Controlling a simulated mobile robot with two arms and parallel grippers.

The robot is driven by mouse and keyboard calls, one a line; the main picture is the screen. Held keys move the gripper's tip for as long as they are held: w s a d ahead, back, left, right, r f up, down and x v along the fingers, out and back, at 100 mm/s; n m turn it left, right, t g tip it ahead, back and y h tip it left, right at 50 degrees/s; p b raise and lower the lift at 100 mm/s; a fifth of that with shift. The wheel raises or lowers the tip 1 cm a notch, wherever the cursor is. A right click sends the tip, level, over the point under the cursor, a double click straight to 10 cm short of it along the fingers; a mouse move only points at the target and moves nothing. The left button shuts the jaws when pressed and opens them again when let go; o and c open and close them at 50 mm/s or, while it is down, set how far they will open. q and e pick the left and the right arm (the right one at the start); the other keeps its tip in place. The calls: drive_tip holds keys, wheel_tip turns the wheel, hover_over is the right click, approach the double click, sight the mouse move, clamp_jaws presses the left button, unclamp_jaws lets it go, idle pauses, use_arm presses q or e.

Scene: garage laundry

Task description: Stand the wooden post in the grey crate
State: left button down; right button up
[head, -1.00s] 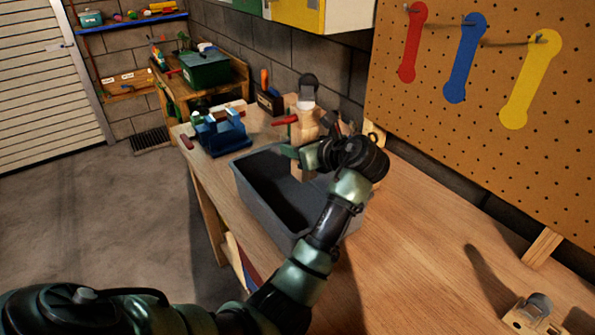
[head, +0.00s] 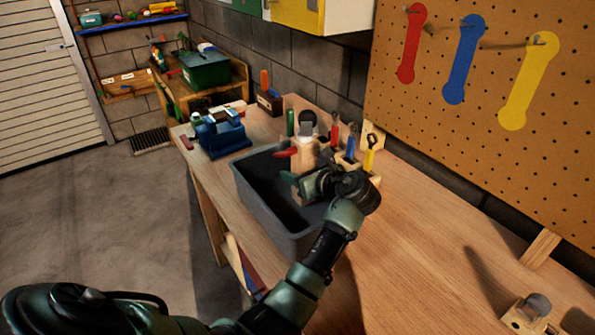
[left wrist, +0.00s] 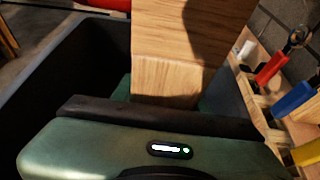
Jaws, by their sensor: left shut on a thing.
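The wooden post (head: 304,155) is upright, with a grey top and a red piece sticking out to its left. My left gripper (head: 306,186) is shut on it, low on its length. In the left wrist view the post (left wrist: 190,50) rises behind the green finger, which hides its lower end. The grey crate (head: 262,213) stands on the bench, and the post is at its back right part. The crate's dark wall (left wrist: 50,75) shows left of the post. I cannot tell whether the post touches the crate floor. My right gripper is not in view.
A wooden rack of red, blue and yellow handled tools (head: 352,160) stands close behind the crate. A blue vise (head: 222,135) is beyond the crate's far left. A small wooden block with a knob (head: 533,313) sits at lower right. The bench (head: 430,250) between is clear.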

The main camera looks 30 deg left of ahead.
use_arm(q)
drive_tip(key=shift+f, duration=0.4)
drive_tip(key=c, duration=0.8)
unclamp_jaws()
drive_tip(key=shift+o, duration=0.2)
